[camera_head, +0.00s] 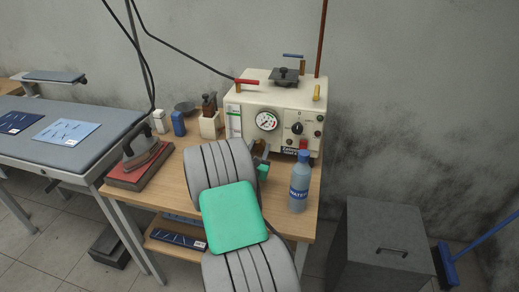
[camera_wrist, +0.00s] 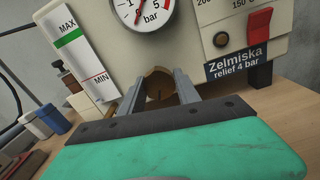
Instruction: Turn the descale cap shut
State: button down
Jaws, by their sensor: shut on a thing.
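The descale cap (camera_wrist: 157,78) is a round brass-brown piece low on the front of the cream boiler (camera_wrist: 205,62), below the gauge. My gripper (camera_wrist: 160,88) has its two grey fingers on either side of the cap and is shut on it. A dark slot or line shows on the cap's face; I cannot tell how far it is turned. In the head view my arm hides most of the cap, and my gripper (camera_head: 262,163) is at the boiler's lower front, behind my arm's grey and green links.
A water bottle (camera_head: 299,182) stands on the wooden table (camera_head: 180,185), right of my arm. An iron (camera_head: 141,150) rests on a red-brown pad at left. Small containers (camera_head: 178,123) stand left of the boiler. The pressing board (camera_head: 70,160) is farther left.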

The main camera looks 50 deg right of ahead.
jog(key=m+b, duration=0.1)
jog(key=m, duration=0.3)
jog(key=shift+m, duration=0.4)
jog(key=m+b, duration=0.2)
jog(key=m, duration=0.2)
jog(key=shift+f+b, duration=0.1)
jog(key=shift+b, duration=0.25)
jog(key=m+b, duration=0.3)
jog(key=m, duration=0.2)
jog(key=m+b, duration=0.3)
jog(key=shift+m, duration=0.3)
jog(key=m+b, duration=0.4)
jog(key=shift+m+b, duration=0.3)
jog(key=shift+b, duration=0.05)
jog(key=m+b, duration=0.3)
jog(key=b, duration=0.1)
jog(key=shift+f+m, duration=0.15)
jog(key=shift+m, duration=0.15)
jog(key=m+b, duration=0.4)
jog(key=b, duration=0.2)
jog(key=shift+m, duration=0.3)
jog(key=shift+r+m+b, duration=0.3)
jog(key=shift+m+b, duration=0.3)
jog(key=shift+b, duration=0.1)
